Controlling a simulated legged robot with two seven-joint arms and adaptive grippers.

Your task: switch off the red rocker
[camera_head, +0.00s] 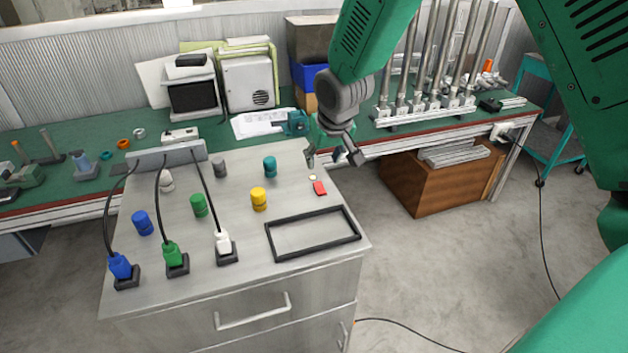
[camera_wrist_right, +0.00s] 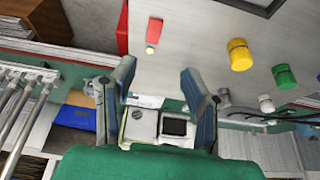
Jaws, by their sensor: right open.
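The red rocker (camera_head: 320,188) sits on the grey cabinet top near its right edge, with a small pale disc beside its far end. The rocker also shows near the top of the right wrist view (camera_wrist_right: 154,30). My right gripper (camera_head: 323,157) is above the back right part of the cabinet, beyond the rocker in the head view. Its two fingers are spread apart with nothing between them, and it is apart from the rocker; they also show in the wrist view (camera_wrist_right: 157,75). I cannot tell which way the rocker is tilted. My left gripper is not in view.
A black frame (camera_head: 272,240) lies in front of the rocker. A yellow knob (camera_head: 259,199) and a teal knob (camera_head: 270,167) stand to its left. Several plugs with black cables occupy the cabinet's left side. A green workbench (camera_head: 110,180) runs behind.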

